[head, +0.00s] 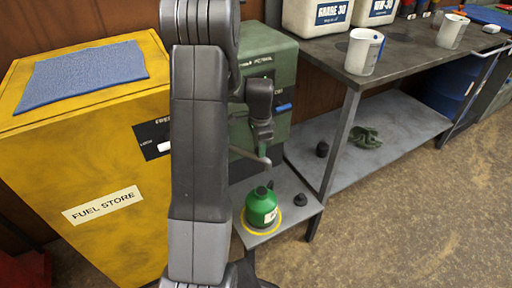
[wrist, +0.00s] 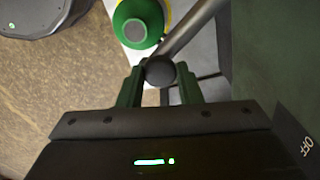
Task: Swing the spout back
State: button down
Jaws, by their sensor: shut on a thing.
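The spout is a grey metal tube (wrist: 192,32) with a dark round end (wrist: 160,71). My gripper (wrist: 160,82) is shut on that end, with a green finger on each side of it. In the head view the spout (head: 248,156) slants out from the lower front of the green petrol tank (head: 268,62), and my gripper (head: 264,146) is at its outer end. A green fuel can (head: 262,208) stands upright below, inside a yellow ring on a small grey shelf. In the wrist view the can (wrist: 138,24) is beside the tube. My arm hides part of the tank.
The yellow fuel store cabinet (head: 90,150) with a blue cloth (head: 85,76) stands at left. A black cap (head: 301,199) lies right of the can. The workbench (head: 420,52) at right carries jugs and mugs. The floor in front is clear.

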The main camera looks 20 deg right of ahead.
jog(key=w+d+n+p, duration=0.3)
jog(key=w+d+n, duration=0.1)
jog(key=w+n, duration=0.2)
jog(key=shift+w+d+n, duration=0.2)
jog(key=shift+n, duration=0.2)
dwell(0.3)
jog(key=c, duration=1)
grip_release()
jog(key=shift+r, duration=0.15)
notch_tip(320, 180, up, 14)
jog(key=p, duration=0.2)
jog(key=shift+f+p, duration=0.2)
jog(key=shift+p, duration=0.1)
